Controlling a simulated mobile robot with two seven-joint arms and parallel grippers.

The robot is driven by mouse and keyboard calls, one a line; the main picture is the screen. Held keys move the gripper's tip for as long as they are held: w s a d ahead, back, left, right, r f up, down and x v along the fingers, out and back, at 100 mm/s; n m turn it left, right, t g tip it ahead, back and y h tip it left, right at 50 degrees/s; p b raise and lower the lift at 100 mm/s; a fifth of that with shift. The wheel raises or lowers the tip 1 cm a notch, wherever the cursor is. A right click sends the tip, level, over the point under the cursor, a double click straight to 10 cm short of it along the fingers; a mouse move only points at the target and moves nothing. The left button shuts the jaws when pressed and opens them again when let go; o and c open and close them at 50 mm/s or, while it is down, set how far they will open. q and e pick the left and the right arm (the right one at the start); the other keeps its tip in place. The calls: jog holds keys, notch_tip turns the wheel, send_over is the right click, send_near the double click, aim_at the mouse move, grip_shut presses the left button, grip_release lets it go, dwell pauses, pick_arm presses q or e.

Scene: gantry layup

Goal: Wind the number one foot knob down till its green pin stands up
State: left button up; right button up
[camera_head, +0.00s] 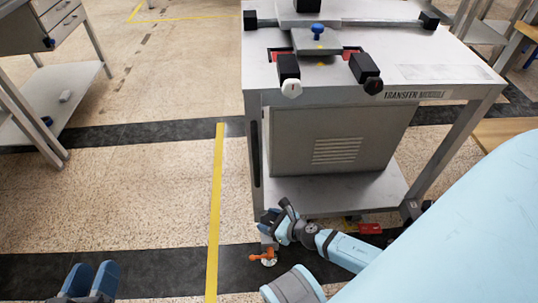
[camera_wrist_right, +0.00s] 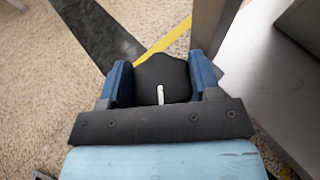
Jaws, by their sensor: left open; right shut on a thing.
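A black lobed foot knob (camera_wrist_right: 160,75) with a short white stroke sits between the blue fingers of my right gripper (camera_wrist_right: 160,88) in the right wrist view. The fingers are shut on its two sides. In the head view my right gripper (camera_head: 277,217) is low by the front left leg of the transfer module cart (camera_head: 420,104); the knob is hard to make out there. No green pin shows in either view. My left gripper (camera_head: 90,282) is open and empty over the floor at the bottom left.
An orange lever on a pale foot (camera_head: 265,258) is on the floor just below my right gripper. Red parts (camera_head: 369,228) lie under the cart's lower shelf. A yellow floor line (camera_head: 215,205) runs left of the cart. A drawer bench (camera_head: 62,75) stands far left, with open floor between.

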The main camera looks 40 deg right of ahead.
pick_arm(q)
jog(key=shift+s, duration=0.15)
pick_arm(e)
jog(key=o, duration=0.9)
pick_arm(q)
jog(key=shift+r, duration=0.1)
pick_arm(e)
jog(key=shift+o, duration=0.2)
pick_arm(q)
jog(key=shift+r+t+p, duration=0.3)
jog(key=shift+r+p, duration=0.3)
jog(key=shift+r, duration=0.15)
pick_arm(e)
jog(key=v, duration=1.4)
jog(key=shift+f, duration=0.1)
